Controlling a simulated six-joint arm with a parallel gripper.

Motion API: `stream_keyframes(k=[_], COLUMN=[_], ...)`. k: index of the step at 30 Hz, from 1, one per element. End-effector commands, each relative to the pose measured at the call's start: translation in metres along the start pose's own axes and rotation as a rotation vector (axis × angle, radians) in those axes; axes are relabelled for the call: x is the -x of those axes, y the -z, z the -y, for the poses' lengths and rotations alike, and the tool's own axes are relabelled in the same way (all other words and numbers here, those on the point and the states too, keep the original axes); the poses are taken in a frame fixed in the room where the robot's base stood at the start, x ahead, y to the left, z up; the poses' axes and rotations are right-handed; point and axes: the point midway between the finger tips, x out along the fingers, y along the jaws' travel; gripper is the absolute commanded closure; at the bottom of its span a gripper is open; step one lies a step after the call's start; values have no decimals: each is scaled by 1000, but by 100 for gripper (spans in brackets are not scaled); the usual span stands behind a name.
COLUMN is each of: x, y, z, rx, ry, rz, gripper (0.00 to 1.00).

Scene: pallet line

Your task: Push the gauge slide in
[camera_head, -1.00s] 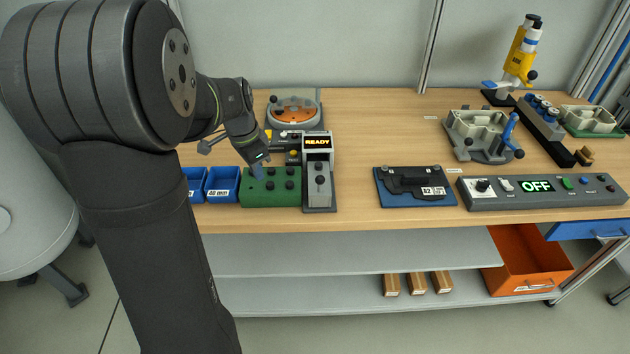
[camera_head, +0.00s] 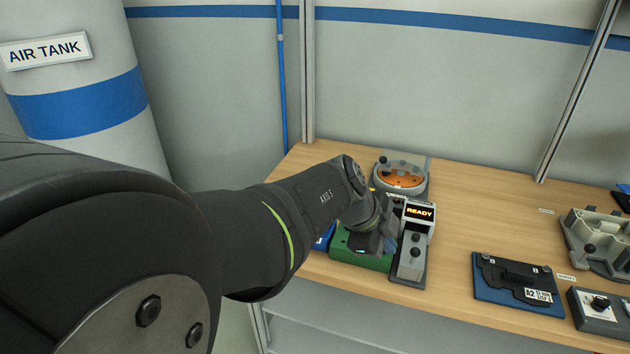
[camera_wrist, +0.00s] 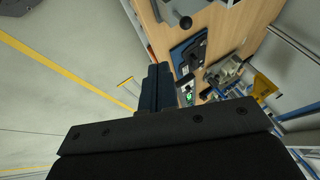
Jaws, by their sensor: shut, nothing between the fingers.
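The gauge (camera_head: 410,262) stands near the front edge of the bench, with an orange READY on its dark display (camera_head: 419,212). Its grey sloped front carries black round knobs (camera_head: 415,238); how far the slide is in cannot be told. My gripper (camera_head: 388,244) is over the green block (camera_head: 360,261), just left of the gauge, and partly hidden by my own wrist. In the wrist view my gripper's fingers (camera_wrist: 157,88) are together and empty. A black ball knob on a grey part (camera_wrist: 172,12) shows at the top of that view, apart from the fingers.
A round orange-topped fixture (camera_head: 400,178) stands behind the gauge. A blue bin (camera_head: 324,238) is left of the green block. A blue plate with a black part (camera_head: 518,282) lies to the right, with clear bench between. A grey control box (camera_head: 600,312) is farther right.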

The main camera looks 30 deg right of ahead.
Motion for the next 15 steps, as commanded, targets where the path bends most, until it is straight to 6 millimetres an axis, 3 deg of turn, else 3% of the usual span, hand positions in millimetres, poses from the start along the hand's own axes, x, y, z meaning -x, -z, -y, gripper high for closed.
stream_keyframes(k=[8,15], x=[-4,-35], y=[0,0], z=[0,-1], rx=[1,2], ry=[-3,-7], rz=[0,-1], gripper=[100,100])
